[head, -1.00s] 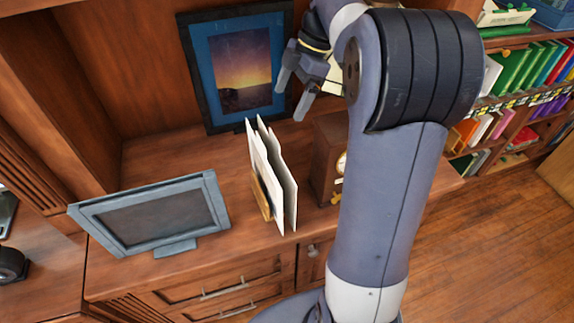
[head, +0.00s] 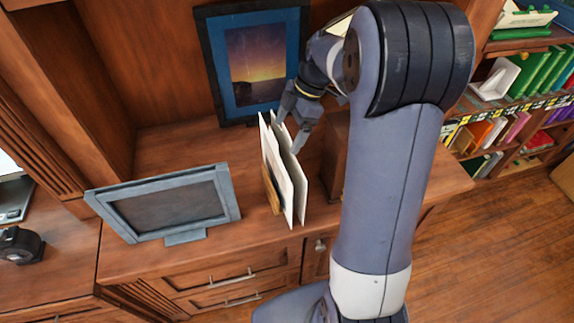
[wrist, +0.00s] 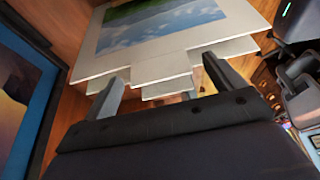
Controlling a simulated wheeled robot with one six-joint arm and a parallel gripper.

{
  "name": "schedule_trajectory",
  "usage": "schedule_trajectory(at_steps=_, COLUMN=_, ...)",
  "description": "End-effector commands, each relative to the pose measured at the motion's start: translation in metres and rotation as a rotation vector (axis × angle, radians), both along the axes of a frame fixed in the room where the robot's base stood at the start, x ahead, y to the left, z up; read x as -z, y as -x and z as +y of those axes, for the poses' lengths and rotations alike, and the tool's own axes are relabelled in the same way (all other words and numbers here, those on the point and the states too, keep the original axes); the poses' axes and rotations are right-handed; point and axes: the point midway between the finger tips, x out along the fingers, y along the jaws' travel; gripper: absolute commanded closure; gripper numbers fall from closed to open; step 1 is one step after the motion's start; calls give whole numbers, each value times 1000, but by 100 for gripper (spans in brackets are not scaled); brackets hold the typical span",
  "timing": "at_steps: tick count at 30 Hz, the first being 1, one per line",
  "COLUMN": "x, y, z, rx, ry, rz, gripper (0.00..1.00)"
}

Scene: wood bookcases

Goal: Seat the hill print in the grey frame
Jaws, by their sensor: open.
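The grey frame (head: 108,210) stands on its foot at the left of the cabinet top, with a dark, empty-looking inside. Several white-edged cards (head: 298,190) stand upright in a row to its right, by a small wooden piece (head: 271,189). In the wrist view, the nearest-facing card shows a green and blue landscape (wrist: 150,28), which looks like the hill print; its lower part of the picture is cut off by the view. My gripper (head: 289,132) is open at the cards' top edges, its fingers apart on either side of them. I cannot tell whether they touch.
A blue-matted sunset picture (head: 229,94) in a dark frame leans at the back wall. A brown wooden box (head: 336,145) stands close right of the cards, partly behind my arm. Cabinet top between grey frame and back wall is clear.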

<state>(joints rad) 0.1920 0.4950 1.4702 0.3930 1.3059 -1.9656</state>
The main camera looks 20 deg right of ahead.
Motion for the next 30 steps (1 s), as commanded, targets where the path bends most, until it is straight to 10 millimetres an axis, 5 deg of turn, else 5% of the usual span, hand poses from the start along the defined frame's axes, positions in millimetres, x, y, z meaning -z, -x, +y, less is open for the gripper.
schedule_trajectory(at_steps=4, x=0, y=0, z=0, rx=0, ry=0, rz=0, gripper=12)
schedule_trajectory(at_steps=25, x=-1, y=0, z=0, rx=0, ry=0, rz=0, gripper=69)
schedule_trajectory(at_steps=30, x=-1, y=0, z=0, rx=0, ry=0, rz=0, gripper=71)
